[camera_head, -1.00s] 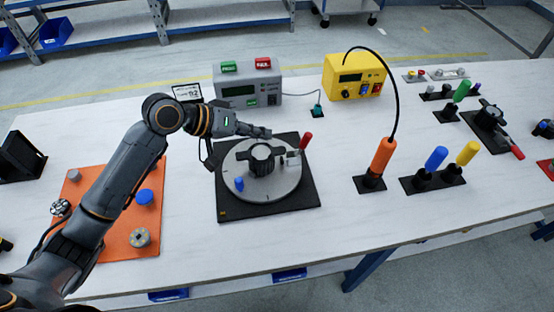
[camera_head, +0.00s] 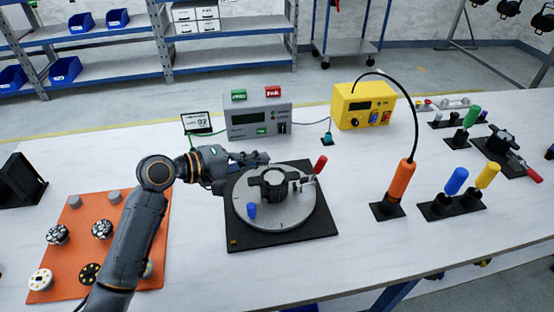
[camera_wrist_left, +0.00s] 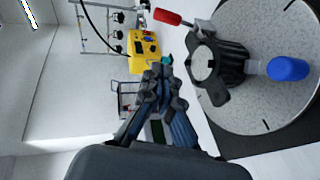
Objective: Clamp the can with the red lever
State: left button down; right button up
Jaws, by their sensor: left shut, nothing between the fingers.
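The par can (camera_head: 275,186) is dark and finned, and sits on a round grey turntable (camera_head: 300,217) on a black base. The red lever (camera_head: 320,164) stands upright at the turntable's right rear, by a metal clamp beside the can. My left gripper (camera_head: 266,158) is shut and empty, behind and above the can, left of the lever and apart from it. In the left wrist view the shut fingers (camera_wrist_left: 161,86) are beside the can (camera_wrist_left: 228,62). The red lever also shows there (camera_wrist_left: 168,17). A blue knob (camera_wrist_left: 287,69) is on the turntable. My right gripper is out of view.
Behind stand a grey tester (camera_head: 258,120) and a yellow power unit (camera_head: 362,106). An orange tool (camera_head: 401,180) on a black cable stands right of the turntable. Another red-handled fixture (camera_head: 500,148) is far right. An orange mat (camera_head: 75,215) with round parts is left.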

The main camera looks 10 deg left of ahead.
aim_at(317, 170)
pick_arm(q)
jog(key=x, duration=0.3)
jog(key=s+x, duration=0.1)
jog(key=x, duration=0.3)
jog(key=d+p+x, duration=0.1)
jog(key=x, duration=0.2)
jog(key=shift+d+f, duration=0.1)
jog(key=shift+d, duration=0.25)
jog(key=shift+s+d+f, duration=0.2)
jog(key=shift+d+f, duration=0.05)
jog(key=shift+d, duration=0.4)
